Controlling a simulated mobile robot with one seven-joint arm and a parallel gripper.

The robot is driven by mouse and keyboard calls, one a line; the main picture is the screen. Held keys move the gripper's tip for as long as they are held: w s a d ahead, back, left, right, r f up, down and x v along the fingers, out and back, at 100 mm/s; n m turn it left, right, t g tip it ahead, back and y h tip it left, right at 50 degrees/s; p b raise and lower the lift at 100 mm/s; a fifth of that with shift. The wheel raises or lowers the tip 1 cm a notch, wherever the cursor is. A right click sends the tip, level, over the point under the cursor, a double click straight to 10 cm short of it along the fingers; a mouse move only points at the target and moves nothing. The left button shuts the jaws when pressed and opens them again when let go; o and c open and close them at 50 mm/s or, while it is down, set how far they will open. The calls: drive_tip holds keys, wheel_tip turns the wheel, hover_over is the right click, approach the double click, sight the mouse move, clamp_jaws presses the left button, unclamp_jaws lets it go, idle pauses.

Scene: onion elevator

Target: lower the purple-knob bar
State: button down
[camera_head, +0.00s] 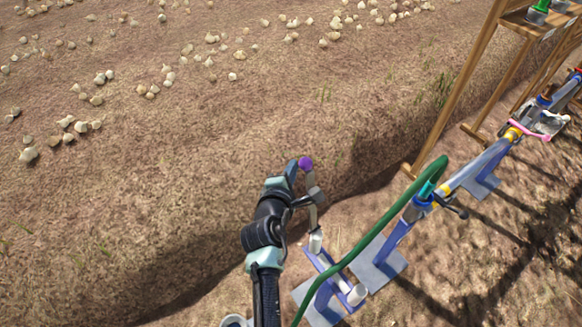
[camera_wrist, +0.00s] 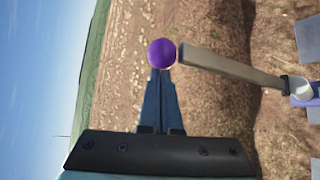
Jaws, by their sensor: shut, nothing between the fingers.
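The purple knob (camera_head: 305,163) sits at the upper end of a short grey bar (camera_head: 312,188). The bar stands nearly upright on a blue metal stand (camera_head: 333,276) with white cylinders. In the wrist view the purple knob (camera_wrist: 162,53) is just past my fingertips, and the bar (camera_wrist: 230,66) runs right from it to a white and blue joint. My gripper (camera_head: 294,170) is beside the knob on its left in the head view. In the wrist view my gripper (camera_wrist: 158,75) has its fingers together with nothing between them. The fingertips appear to touch or nearly touch the knob.
A green hose (camera_head: 375,243) arches over the stand toward a blue and grey pipe assembly (camera_head: 470,170) at right. A wooden frame (camera_head: 460,85) stands behind it. A soil bank with scattered pale onions (camera_head: 75,127) fills the left and back.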

drive_tip(key=s+d+f+m+t+b, duration=0.35)
drive_tip(key=s+d+b, duration=0.25)
drive_tip(key=s+b, duration=0.4)
drive_tip(key=s+d+f+m+t+b, duration=0.3)
drive_tip(key=s+d+b, duration=0.35)
drive_tip(key=b, duration=0.55)
drive_tip(key=s+d+f+m+t+h+b, duration=0.1)
drive_tip(key=s+d+f+m+h+b, duration=0.2)
drive_tip(key=f+b, duration=0.5)
drive_tip(key=s+d+f+m+t+h+b, duration=0.2)
drive_tip(key=s+f+m+h+b, duration=0.4)
drive_tip(key=b, duration=1.3)
drive_tip(key=shift+d+f+m+h, duration=0.45)
drive_tip(key=shift+f+m, duration=0.55)
drive_tip(key=shift+m, duration=0.55)
